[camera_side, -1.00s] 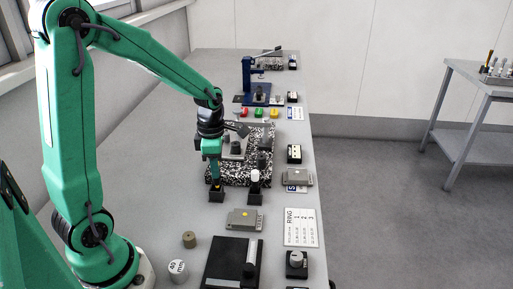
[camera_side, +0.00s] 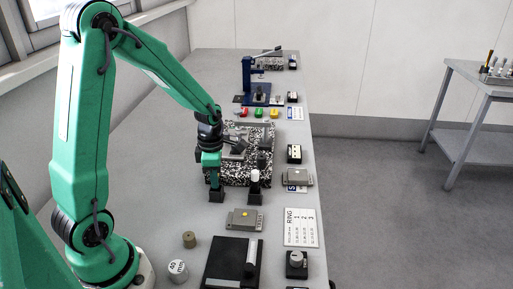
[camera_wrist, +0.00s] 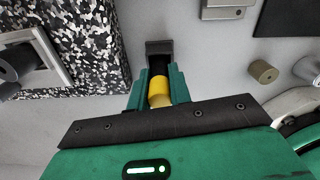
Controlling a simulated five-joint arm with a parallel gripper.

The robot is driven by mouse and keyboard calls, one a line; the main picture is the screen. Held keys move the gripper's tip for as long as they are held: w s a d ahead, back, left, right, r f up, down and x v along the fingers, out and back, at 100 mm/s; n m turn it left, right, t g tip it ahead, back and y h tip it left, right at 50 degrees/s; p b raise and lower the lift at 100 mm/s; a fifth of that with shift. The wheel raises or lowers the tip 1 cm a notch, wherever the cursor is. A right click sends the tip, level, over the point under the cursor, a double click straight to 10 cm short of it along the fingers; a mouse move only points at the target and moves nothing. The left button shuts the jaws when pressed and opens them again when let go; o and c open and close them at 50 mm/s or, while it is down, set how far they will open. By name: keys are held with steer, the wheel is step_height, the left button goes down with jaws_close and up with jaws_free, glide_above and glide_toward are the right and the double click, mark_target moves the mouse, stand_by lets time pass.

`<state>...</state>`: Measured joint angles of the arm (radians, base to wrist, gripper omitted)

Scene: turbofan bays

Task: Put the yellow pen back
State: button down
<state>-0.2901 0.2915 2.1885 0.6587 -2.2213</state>
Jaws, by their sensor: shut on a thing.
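The yellow pen (camera_wrist: 159,90) is between the fingers of my gripper (camera_wrist: 156,84) in the wrist view, with a dark part running away from its yellow band. My gripper is shut on it. A small black square holder (camera_wrist: 159,47) is straight beyond the fingertips, in line with the pen. I cannot tell whether the pen's end is inside the holder. In the side view my gripper (camera_side: 212,172) points down over the black holder (camera_side: 216,196), and the pen's yellow is hidden there.
A white-topped black pen (camera_side: 254,179) stands in a second holder to the right. A speckled plate (camera_side: 262,141) with metal fixtures lies behind. A grey block (camera_side: 245,218), a brown cylinder (camera_side: 189,239) and a white 40 mm cylinder (camera_side: 177,270) are nearer. The left bench is clear.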

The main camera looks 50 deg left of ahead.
steer(key=shift+f, duration=0.1)
steer(key=c, duration=1.3)
jaws_free()
step_height(320, 180, up, 12)
steer(key=shift+r, duration=0.15)
